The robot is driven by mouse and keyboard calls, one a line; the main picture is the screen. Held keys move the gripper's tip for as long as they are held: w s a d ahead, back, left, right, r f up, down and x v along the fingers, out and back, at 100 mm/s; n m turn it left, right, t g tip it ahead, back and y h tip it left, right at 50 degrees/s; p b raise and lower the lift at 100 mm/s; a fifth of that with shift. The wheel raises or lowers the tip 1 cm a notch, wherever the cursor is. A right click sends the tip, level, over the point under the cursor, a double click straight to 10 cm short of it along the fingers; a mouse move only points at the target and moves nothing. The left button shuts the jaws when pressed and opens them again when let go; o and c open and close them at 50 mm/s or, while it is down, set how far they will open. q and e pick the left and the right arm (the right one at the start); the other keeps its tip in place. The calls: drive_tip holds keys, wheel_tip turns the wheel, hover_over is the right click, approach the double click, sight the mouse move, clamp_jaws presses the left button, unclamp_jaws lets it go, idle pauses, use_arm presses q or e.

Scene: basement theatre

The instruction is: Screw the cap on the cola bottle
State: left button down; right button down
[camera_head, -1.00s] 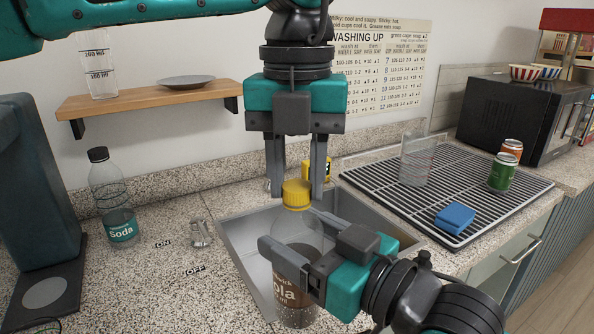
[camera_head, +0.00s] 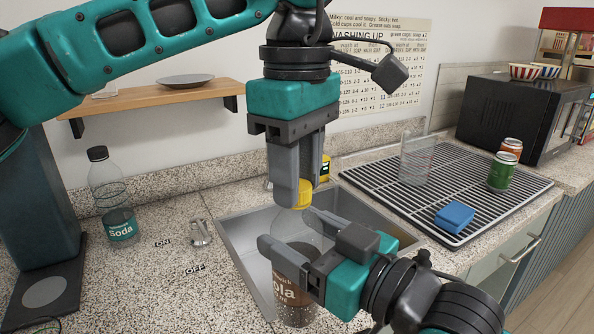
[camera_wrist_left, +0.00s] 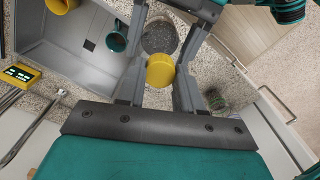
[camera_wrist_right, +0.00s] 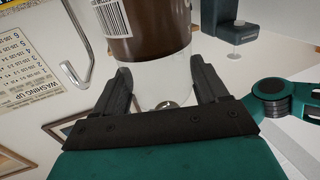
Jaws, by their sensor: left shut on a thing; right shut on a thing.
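The cola bottle (camera_head: 294,293) stands upright over the front of the sink, with a brown label and a clear upper part. My right gripper (camera_head: 292,233) comes from the right and is shut on the clear part above the label. The bottle and its barcode also show in the right wrist view (camera_wrist_right: 150,40). The yellow cap (camera_head: 303,194) is at the bottle's top. My left gripper (camera_head: 299,190) points down from above, shut on the cap. The cap shows between its fingers in the left wrist view (camera_wrist_left: 160,70). A finger partly hides the cap and neck; I cannot tell how it is seated.
A grey sink (camera_head: 237,232) lies beneath, with a yellow item (camera_head: 324,168) behind it. A soda bottle (camera_head: 113,200) and a metal tap part (camera_head: 200,233) stand left. At right, a drying rack (camera_head: 385,182) holds a clear container (camera_head: 414,158), cans (camera_head: 502,172) and a blue sponge (camera_head: 455,216).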

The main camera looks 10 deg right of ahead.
use_arm(q)
drive_tip(key=m, duration=0.2)
drive_tip(key=shift+m, duration=0.4)
drive_tip(key=c, duration=0.7)
unclamp_jaws()
drive_tip(key=shift+o, duration=0.2)
wheel_tip(320, 180, up, 12)
